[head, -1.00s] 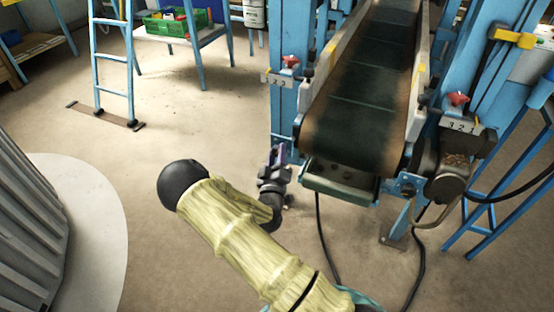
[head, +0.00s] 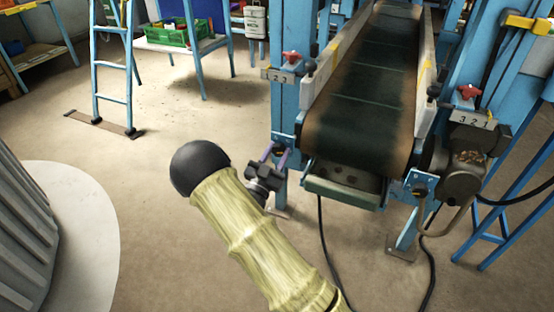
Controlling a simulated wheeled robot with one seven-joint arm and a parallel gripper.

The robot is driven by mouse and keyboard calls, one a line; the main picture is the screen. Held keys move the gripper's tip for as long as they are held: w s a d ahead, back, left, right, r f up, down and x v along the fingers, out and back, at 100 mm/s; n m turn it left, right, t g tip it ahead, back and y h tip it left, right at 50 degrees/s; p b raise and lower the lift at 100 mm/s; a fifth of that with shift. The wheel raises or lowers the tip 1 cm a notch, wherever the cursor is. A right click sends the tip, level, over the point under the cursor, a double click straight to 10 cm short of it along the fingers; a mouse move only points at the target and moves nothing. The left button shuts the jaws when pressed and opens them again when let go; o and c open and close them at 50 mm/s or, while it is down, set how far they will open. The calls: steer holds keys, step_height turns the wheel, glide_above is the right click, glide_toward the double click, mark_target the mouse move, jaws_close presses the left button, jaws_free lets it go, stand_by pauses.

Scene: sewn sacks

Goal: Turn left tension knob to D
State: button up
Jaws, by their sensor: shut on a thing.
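The left tension knob (head: 280,151) is a small dark knob on the blue bracket at the lower left of the conveyor's near end. My gripper (head: 277,152), with purple fingers, is shut on it from the front left. The fingers and the wrist hide much of the knob. I cannot read any letter or pointer there. A matching blue bracket with a dark knob (head: 421,190) is at the right of the conveyor end, clear of my gripper.
The conveyor belt (head: 365,120) runs away between blue posts. Red knobs (head: 290,57) (head: 468,92) sit above number plates on both sides. A green tray (head: 345,188) is just right of my gripper. A cable hangs below. Floor to the left is free up to the ladder (head: 113,70).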

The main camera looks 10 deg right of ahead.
steer(key=m+g+b, duration=0.1)
steer(key=m, duration=0.1)
steer(key=m+g+h+b, duration=0.1)
steer(key=m, duration=0.2)
steer(key=m+g+h+b, duration=0.1)
steer(key=m, duration=0.2)
steer(key=shift+f+b, duration=0.25)
steer(key=shift+b, duration=0.15)
steer(key=shift+r+m+g+b, duration=0.15)
steer(key=shift+m+g+b, duration=1)
steer(key=shift+m, duration=1.15)
steer(key=o, duration=1)
steer(key=shift+r, duration=0.1)
steer(key=shift+a, duration=0.2)
steer(key=p+v, duration=0.2)
steer(key=v, duration=0.6)
steer(key=p+v, duration=0.1)
steer(key=v, duration=0.8)
steer(key=shift+a+f+p, duration=0.1)
steer(key=shift+f+p, duration=0.15)
steer(key=shift+p, duration=0.15)
steer(key=shift+w, duration=0.1)
